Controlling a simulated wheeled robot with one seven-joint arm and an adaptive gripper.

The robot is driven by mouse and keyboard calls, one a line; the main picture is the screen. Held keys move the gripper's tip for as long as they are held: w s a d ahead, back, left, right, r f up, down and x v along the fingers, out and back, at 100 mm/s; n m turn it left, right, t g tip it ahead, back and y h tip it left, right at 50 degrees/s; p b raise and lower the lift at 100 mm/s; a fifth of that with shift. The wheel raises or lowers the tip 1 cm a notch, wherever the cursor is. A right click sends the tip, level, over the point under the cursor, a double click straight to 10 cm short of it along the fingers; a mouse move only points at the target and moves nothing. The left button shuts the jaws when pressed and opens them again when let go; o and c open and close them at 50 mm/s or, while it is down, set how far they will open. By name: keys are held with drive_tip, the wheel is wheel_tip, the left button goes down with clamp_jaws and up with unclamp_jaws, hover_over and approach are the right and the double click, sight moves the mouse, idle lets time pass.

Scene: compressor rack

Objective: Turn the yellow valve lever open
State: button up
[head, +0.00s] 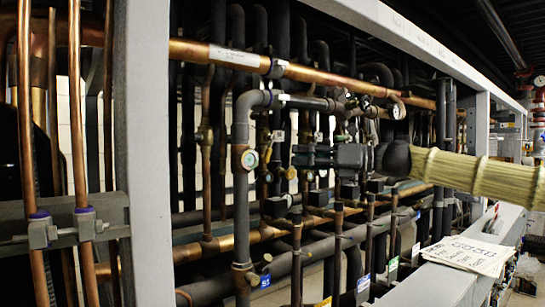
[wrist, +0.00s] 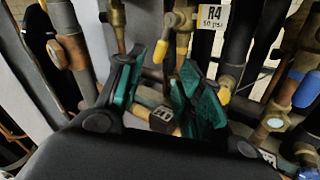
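My gripper (wrist: 160,72) is open in the wrist view, its two teal-padded fingers apart with nothing clasped. Just beyond the fingertips is a small yellow lever-like piece (wrist: 160,52) beside a brass valve body (wrist: 182,22); I cannot tell for sure that it is the valve lever. Another yellow piece (wrist: 224,88) shows just right of the right finger. In the head view my gripper (head: 298,156) reaches left among the pipes, and the lever is too small to pick out.
Dark and copper pipes crowd around my gripper. A long copper pipe (head: 320,77) crosses above. A grey post (head: 143,150) stands left; papers (head: 467,253) lie on the front ledge. An R4 tag (wrist: 213,17) hangs behind.

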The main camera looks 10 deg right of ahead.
sight(270, 149)
drive_tip(key=p+x, duration=0.1)
drive_tip(key=x, duration=0.7)
drive_tip(key=shift+p, duration=0.4)
drive_tip(key=shift+a, duration=0.1)
clamp_jaws()
